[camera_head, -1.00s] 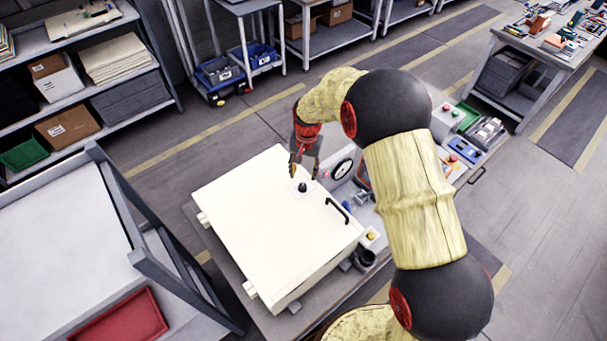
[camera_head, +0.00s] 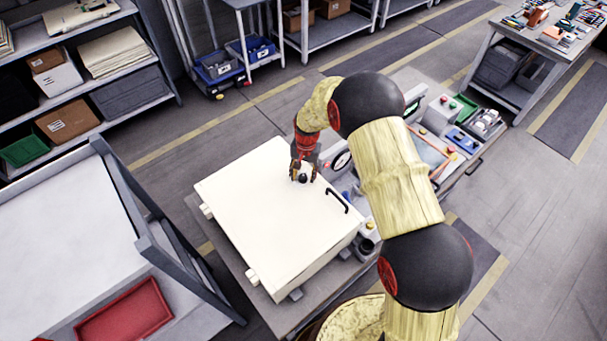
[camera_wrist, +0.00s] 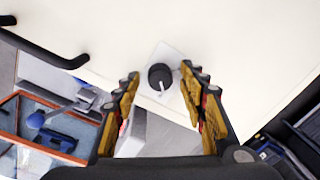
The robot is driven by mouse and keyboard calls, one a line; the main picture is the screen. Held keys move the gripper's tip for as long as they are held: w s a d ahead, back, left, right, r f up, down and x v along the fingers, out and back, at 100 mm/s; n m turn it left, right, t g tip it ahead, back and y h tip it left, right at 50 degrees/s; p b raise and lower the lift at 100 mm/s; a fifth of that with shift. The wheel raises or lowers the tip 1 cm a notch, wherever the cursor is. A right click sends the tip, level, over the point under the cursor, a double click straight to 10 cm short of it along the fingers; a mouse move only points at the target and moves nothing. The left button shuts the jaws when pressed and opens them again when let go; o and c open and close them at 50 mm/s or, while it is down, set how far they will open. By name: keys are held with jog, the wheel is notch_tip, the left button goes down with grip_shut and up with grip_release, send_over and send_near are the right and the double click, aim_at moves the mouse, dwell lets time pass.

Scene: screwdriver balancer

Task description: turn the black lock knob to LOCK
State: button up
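The black lock knob (camera_wrist: 160,78) sits on a pale square plate (camera_wrist: 172,54) on the lid of the cream box (camera_head: 255,215). A light pointer mark shows on the knob in the wrist view. The knob also shows in the head view (camera_head: 303,178). My gripper (camera_wrist: 158,80) is open, with one finger on each side of the knob. A gap shows between each fingertip and the knob, and nothing is held. In the head view my gripper (camera_head: 304,175) is right over the knob. Lettering on the plate is too small to read.
A black handle (camera_head: 338,200) stands on the lid to the right of the knob. A round gauge (camera_head: 341,160) and other parts stand on the bench behind the box. A grey frame with a red tray (camera_head: 125,312) is at the left. The lid's left part is clear.

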jog(key=c, duration=1)
grip_shut()
jog(key=shift+n+b, duration=0.3)
jog(key=shift+b, duration=0.05)
jog(key=n+b, duration=0.3)
jog(key=shift+f+n, duration=0.15)
jog(key=shift+n, duration=0.25)
jog(key=n+b, duration=0.2)
jog(key=n, duration=0.2)
jog(key=shift+w+n, duration=0.1)
jog(key=shift+n, duration=0.2)
jog(key=n+b, duration=0.2)
jog(key=n, duration=0.2)
jog(key=shift+g, duration=0.3)
jog(key=n+b, duration=0.1)
jog(key=n, duration=0.3)
jog(key=shift+n, duration=0.6)
